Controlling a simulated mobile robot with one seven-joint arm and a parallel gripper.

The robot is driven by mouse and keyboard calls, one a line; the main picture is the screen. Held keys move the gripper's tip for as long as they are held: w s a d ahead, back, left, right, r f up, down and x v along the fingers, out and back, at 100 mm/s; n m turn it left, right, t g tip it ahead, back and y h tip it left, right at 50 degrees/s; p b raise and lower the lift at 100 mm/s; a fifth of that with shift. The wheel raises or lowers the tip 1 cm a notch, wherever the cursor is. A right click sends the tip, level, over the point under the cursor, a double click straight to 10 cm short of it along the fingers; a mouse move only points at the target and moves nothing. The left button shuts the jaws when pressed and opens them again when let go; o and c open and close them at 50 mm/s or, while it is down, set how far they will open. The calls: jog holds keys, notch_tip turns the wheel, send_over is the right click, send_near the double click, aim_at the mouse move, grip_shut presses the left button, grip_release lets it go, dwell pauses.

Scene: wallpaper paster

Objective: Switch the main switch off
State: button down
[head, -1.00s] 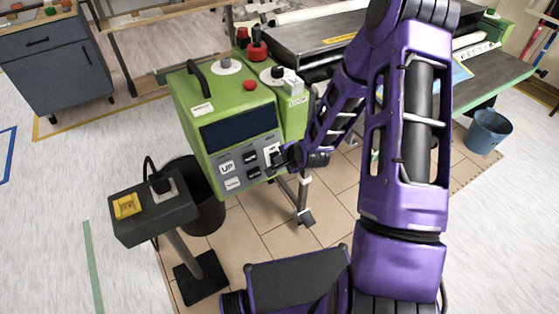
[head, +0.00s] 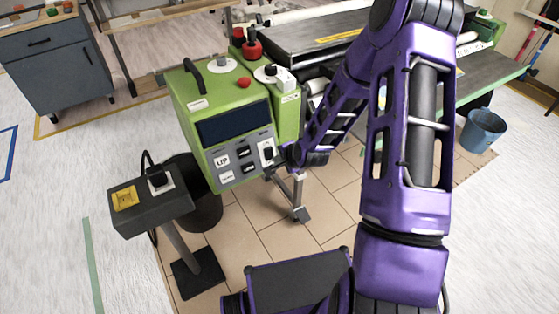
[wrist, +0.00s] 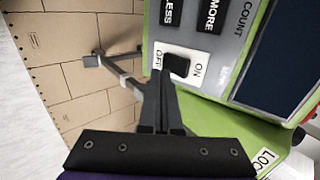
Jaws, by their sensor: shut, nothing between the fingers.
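The main switch (head: 267,151) is a black rocker on a white plate, at the lower right of the green machine's grey control panel. In the wrist view the switch (wrist: 177,65) shows between the labels OFF and ON. Which way the rocker is tipped is hard to tell. My gripper (head: 282,153) is just right of the switch in the head view, its fingers small and partly dark. In the wrist view my gripper (wrist: 163,76) is shut and empty, its tips beside the OFF end of the plate, overlapping its edge. I cannot tell whether they touch it.
The panel also has UP, MORE and LESS buttons and a dark display (head: 233,126). Red knobs (head: 252,47) stand on top of the machine. A grey pedestal box (head: 150,205) and black bin (head: 205,212) stand at the left. A metal leg (head: 298,190) is below the gripper.

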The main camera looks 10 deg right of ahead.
jog(key=s+d+r+p, duration=0.1)
jog(key=s+d+r, duration=0.1)
jog(key=s+r, duration=0.3)
jog(key=s, duration=0.3)
jog(key=shift+s+d+r+p, duration=0.2)
jog(key=shift+d+p, duration=0.1)
jog(key=shift+d, duration=0.05)
